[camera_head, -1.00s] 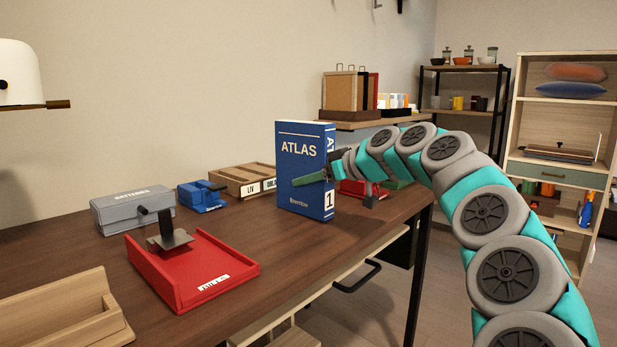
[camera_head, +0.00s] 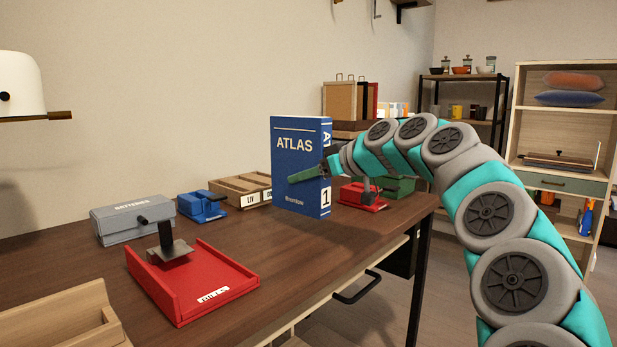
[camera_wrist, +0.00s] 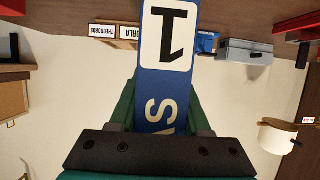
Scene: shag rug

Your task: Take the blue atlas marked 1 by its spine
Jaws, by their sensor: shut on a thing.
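The blue atlas (camera_head: 292,175) stands upright over the desk, its front cover marked ATLAS and its spine marked 1. My gripper (camera_head: 318,172) is shut on it, with a green finger lying across the front cover at mid-height. In the wrist view the atlas spine (camera_wrist: 165,80) lies between the two green fingers of my gripper (camera_wrist: 160,105), with the white 1 label beyond them. The far finger is hidden behind the book in the head view. A shadow shows on the desk below the atlas, which appears slightly raised.
A red tray (camera_head: 225,275) with a dark-handled tool lies front left on the desk (camera_head: 300,255). A grey box (camera_head: 130,222), a blue item (camera_head: 200,207) and wooden boxes (camera_head: 240,187) stand behind. A smaller red item (camera_head: 362,195) and green box (camera_head: 400,187) are right of the atlas.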

